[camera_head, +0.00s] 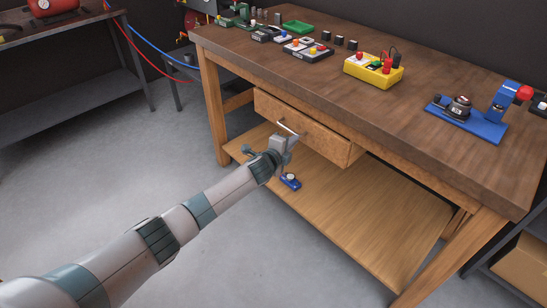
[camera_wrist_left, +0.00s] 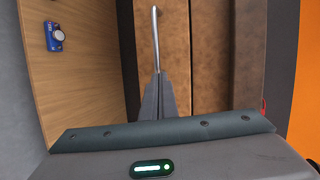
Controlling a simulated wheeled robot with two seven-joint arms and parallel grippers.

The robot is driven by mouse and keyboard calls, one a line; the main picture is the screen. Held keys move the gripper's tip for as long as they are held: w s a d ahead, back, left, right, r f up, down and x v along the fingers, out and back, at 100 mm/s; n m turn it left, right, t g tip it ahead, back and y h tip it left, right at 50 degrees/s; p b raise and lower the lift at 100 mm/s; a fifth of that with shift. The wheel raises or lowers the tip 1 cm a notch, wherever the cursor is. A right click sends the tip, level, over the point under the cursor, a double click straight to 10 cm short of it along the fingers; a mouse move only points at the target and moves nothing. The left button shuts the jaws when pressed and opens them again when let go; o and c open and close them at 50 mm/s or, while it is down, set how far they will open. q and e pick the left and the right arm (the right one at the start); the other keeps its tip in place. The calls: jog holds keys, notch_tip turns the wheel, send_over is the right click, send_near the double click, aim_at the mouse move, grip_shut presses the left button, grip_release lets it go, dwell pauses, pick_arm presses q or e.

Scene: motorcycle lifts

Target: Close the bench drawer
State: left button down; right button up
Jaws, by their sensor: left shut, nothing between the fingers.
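The wooden bench drawer (camera_head: 325,143) hangs under the top of the workbench (camera_head: 437,108) and stands partly out from it. Its brown front also fills the middle of the left wrist view (camera_wrist_left: 188,55). A metal bar handle (camera_head: 287,127) is on the front and shows in the left wrist view (camera_wrist_left: 156,38). My left gripper (camera_head: 291,141) is shut and empty, right in front of the drawer front by the handle. In the left wrist view its fingers (camera_wrist_left: 158,80) point at the front near the handle's end; whether they touch is unclear. My right gripper is not in view.
A lower shelf (camera_head: 365,222) under the drawer holds a small blue device (camera_head: 290,181). On the bench top are a yellow box (camera_head: 373,71), a blue fixture (camera_head: 467,122) and a green tray (camera_head: 298,27). Grey floor (camera_head: 170,150) is clear left of the bench.

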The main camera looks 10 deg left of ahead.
pick_arm(q)
jog(key=v, duration=1.1)
jog(key=shift+s+a, duration=0.2)
jog(key=shift+s, duration=0.1)
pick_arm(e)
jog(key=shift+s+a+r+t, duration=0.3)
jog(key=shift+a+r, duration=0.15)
pick_arm(q)
jog(key=shift+f, duration=0.15)
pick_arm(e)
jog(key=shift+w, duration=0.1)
